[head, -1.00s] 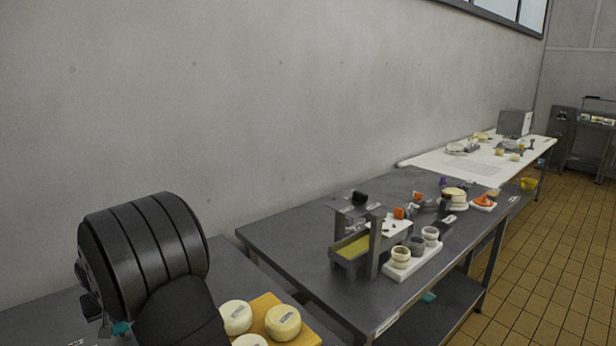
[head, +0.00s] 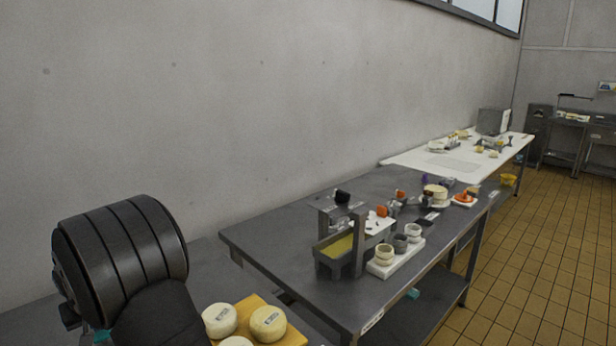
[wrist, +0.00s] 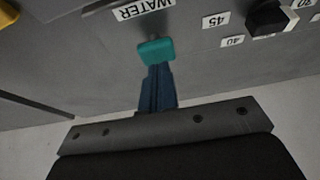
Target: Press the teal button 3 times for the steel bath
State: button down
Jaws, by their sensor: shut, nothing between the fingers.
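The teal button (wrist: 157,51) is in the upper middle of the wrist view, on a grey surface just below a label reading WATER (wrist: 143,11). My gripper (wrist: 157,72) has its narrow blue fingers shut and empty, with the tips right at the button's near edge. I cannot tell whether they touch it or press it down. In the head view a bit of teal (head: 101,336) shows at the bottom left, beside my dark arm, which hides most of that spot. I cannot make out the steel bath for certain.
A black knob (wrist: 268,18) with number labels is at the wrist view's upper right. In the head view, cheeses on a yellow board (head: 288,335) lie right of my arm. A further grey table (head: 290,232) carries a trough of yellow liquid (head: 338,247) and white cups.

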jog(key=shift+f, duration=1.15)
jog(key=shift+r, duration=1.5)
notch_tip(320, 180, up, 6)
